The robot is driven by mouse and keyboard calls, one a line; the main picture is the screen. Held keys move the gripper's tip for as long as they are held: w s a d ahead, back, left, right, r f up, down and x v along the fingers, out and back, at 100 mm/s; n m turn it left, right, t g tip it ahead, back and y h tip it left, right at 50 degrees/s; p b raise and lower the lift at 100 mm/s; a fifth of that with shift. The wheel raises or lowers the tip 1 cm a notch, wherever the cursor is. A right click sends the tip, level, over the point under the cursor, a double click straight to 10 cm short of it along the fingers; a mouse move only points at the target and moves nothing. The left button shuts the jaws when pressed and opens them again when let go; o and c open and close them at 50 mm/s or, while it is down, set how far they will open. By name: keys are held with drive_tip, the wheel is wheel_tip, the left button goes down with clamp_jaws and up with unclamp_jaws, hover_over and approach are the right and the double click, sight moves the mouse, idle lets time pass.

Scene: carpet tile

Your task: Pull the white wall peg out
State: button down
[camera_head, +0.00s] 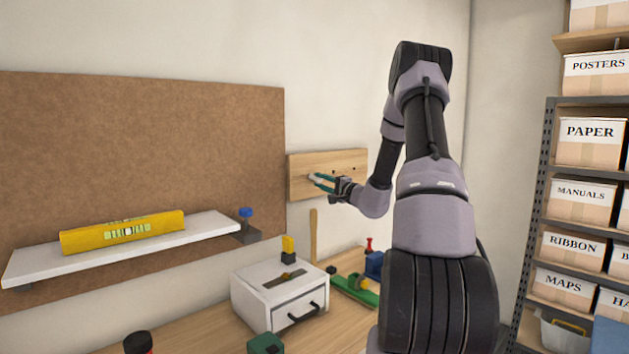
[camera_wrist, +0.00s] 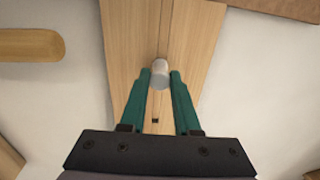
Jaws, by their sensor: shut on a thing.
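The white wall peg (camera_wrist: 160,75) shows in the wrist view as a short, pale cylinder between my teal fingertips, in front of a wooden board (camera_wrist: 205,35). My gripper (camera_wrist: 160,82) is shut on it, one finger on each side. How deep the peg sits in the board cannot be told. In the head view my gripper (camera_head: 315,178) is at the left part of the board (camera_head: 345,161), which is fixed to the wall; the peg is barely visible there. A small dark hole in the board shows below the peg in the wrist view.
Below the board, a white drawer box (camera_head: 265,295) and several tools stand on a wooden bench. A rack (camera_head: 540,200) of labelled boxes is on the right.

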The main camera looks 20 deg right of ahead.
sight(320, 180)
drive_tip(key=shift+s, duration=0.1)
drive_tip(key=shift+v, duration=2.45)
drive_tip(key=v, duration=1)
